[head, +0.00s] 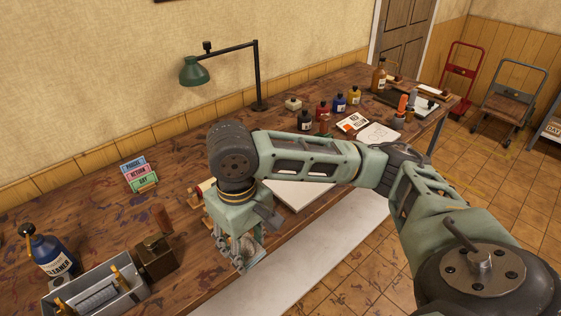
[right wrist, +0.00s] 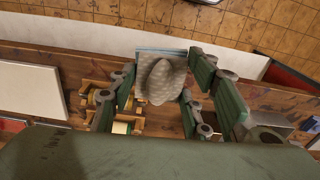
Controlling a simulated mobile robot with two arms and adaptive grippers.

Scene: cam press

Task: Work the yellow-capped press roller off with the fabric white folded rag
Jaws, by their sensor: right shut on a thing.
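My right gripper (head: 240,252) is low over the table's front edge in the head view. In the right wrist view the same gripper (right wrist: 163,82) is shut on the folded rag (right wrist: 162,84), a pale grey-white textured cloth between its fingers. A grey cylinder with yellow ends, which looks like the yellow-capped press roller (head: 97,297), lies in a grey open-topped tray (head: 75,299) at the lower left of the head view. The rag is apart from it, to its right. My left gripper is not in view.
Small wooden-framed rollers (right wrist: 101,97) stand beside the rag in the right wrist view. A blue cleaner bottle (head: 52,252) and a brown box (head: 155,259) stand by the tray. A green lamp (head: 195,71) and several bottles are farther back.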

